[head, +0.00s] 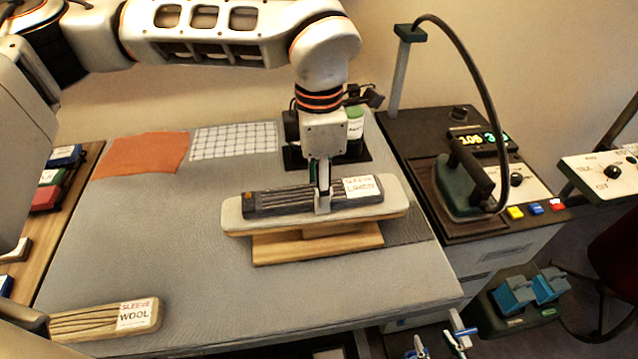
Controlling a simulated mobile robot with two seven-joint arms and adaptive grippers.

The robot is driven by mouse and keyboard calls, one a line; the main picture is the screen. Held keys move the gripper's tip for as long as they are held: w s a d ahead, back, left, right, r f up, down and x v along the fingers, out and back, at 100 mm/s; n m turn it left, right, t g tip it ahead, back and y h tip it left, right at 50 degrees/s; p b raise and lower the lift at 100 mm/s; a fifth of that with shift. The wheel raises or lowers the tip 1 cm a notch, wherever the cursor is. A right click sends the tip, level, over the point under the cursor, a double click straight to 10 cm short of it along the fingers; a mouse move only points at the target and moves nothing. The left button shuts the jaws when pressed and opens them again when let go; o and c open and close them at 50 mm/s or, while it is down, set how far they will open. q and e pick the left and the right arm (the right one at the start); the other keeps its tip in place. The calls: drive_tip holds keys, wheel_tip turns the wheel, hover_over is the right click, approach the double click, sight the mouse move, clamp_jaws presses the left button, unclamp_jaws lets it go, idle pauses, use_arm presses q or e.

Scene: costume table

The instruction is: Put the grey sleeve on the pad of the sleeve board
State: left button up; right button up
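The grey sleeve (280,202) is a long, dark grey, ribbed piece with a white label that seems to read "SLEEVE LINEN". It lies lengthwise along the pale pad (232,219) of the sleeve board and appears to rest on it. The sleeve board has a wooden base (300,249) standing on the table.
A "SLEEVE WOOL" piece (95,319) lies at the front left. An orange cloth (142,154) and a checked cloth (233,140) lie at the back. An iron (463,187) stands on a unit at right. The grey table (180,240) is clear left of the board.

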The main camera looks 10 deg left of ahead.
use_arm(q)
drive_tip(key=shift+f, duration=0.15)
drive_tip(key=o, duration=1.1)
wheel_tip(320, 180, up, 12)
drive_tip(key=shift+r, duration=0.2)
